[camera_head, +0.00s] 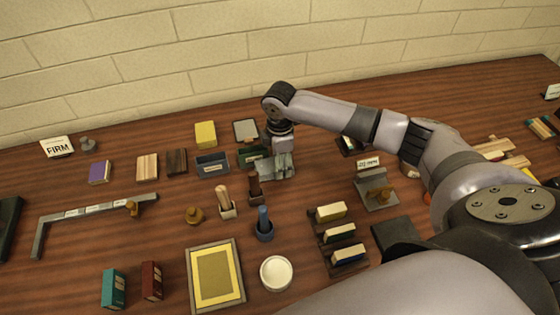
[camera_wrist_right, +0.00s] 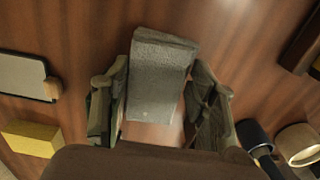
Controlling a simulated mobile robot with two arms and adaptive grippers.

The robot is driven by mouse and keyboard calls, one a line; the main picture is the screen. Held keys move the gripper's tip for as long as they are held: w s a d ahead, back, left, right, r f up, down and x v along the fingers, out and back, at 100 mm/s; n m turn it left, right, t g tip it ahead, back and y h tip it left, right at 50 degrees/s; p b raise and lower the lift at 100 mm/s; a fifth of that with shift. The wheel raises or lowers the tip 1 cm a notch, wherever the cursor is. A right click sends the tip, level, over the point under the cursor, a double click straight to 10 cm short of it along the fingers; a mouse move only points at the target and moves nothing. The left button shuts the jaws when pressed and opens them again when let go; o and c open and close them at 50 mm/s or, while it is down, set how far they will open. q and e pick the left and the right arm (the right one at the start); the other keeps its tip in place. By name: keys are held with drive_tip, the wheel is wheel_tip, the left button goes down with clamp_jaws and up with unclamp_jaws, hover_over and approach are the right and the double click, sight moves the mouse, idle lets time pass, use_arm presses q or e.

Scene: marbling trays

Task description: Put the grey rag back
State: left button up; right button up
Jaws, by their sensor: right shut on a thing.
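The grey rag (camera_head: 278,168) hangs below my right gripper (camera_head: 281,152) in the head view, near the back middle of the table. In the right wrist view the rag (camera_wrist_right: 158,75) lies between the two fingers of my right gripper (camera_wrist_right: 160,108), which are shut on it. I cannot tell whether the rag's lower edge touches the table. A dark green bin (camera_head: 250,159) with a label stands just left of the rag, partly hidden by the gripper. My left gripper is not in view.
A blue-grey bin (camera_head: 212,164), a yellow block (camera_head: 205,135) and a grey-topped tray (camera_head: 246,130) stand left of the gripper. A slotted rack (camera_head: 342,240) is to the right. Bare wood lies between them.

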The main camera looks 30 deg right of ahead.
drive_tip(key=shift+f, duration=0.65)
drive_tip(key=shift+f, duration=0.15)
drive_tip(key=o, duration=1.1)
wheel_tip(320, 180, up, 12)
drive_tip(key=shift+r+b, duration=0.2)
drive_tip(key=shift+b, duration=0.65)
drive_tip(key=shift+f, duration=0.1)
